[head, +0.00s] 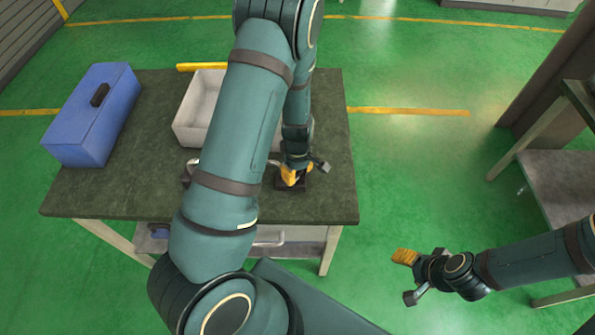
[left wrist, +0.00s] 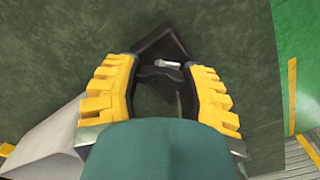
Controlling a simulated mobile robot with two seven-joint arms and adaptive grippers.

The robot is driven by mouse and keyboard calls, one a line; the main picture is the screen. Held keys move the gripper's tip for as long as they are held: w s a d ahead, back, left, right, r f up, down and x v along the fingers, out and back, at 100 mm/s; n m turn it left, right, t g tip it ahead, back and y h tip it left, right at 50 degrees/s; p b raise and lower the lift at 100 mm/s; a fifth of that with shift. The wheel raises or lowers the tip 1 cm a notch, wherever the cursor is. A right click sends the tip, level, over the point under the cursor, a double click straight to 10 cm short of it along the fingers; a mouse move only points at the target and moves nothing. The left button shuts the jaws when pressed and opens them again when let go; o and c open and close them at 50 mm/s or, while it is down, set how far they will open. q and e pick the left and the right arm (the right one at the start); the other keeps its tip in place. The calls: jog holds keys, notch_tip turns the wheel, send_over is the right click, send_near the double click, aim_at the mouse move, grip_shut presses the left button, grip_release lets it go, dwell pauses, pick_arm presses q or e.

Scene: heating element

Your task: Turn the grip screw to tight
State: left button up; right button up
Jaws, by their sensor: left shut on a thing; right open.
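The dark fixture (head: 291,186) sits on the dark green tabletop right of centre, largely covered by my left gripper (head: 296,174). In the left wrist view, the yellow fingers of my left gripper (left wrist: 160,68) are on either side of a dark part of the fixture (left wrist: 158,45). A small pale metal pin (left wrist: 167,64), seemingly part of the grip screw, shows between the fingertips. My left gripper is shut on this part; the contact itself is partly hidden. My right gripper (head: 407,277) is open and empty, off the table to the lower right.
On the table (head: 110,195), a blue toolbox (head: 88,124) stands at the left and a white bin (head: 190,113) behind my left arm. A metal piece (head: 190,166) is partly hidden by that arm. Another workbench (head: 558,178) stands at the right. The green floor between is clear.

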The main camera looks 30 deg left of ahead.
aim_at(298, 172)
dwell(0.3)
pick_arm(q)
jog(key=o, duration=1.2)
notch_tip(298, 172, up, 12)
jog(key=shift+c, duration=0.2)
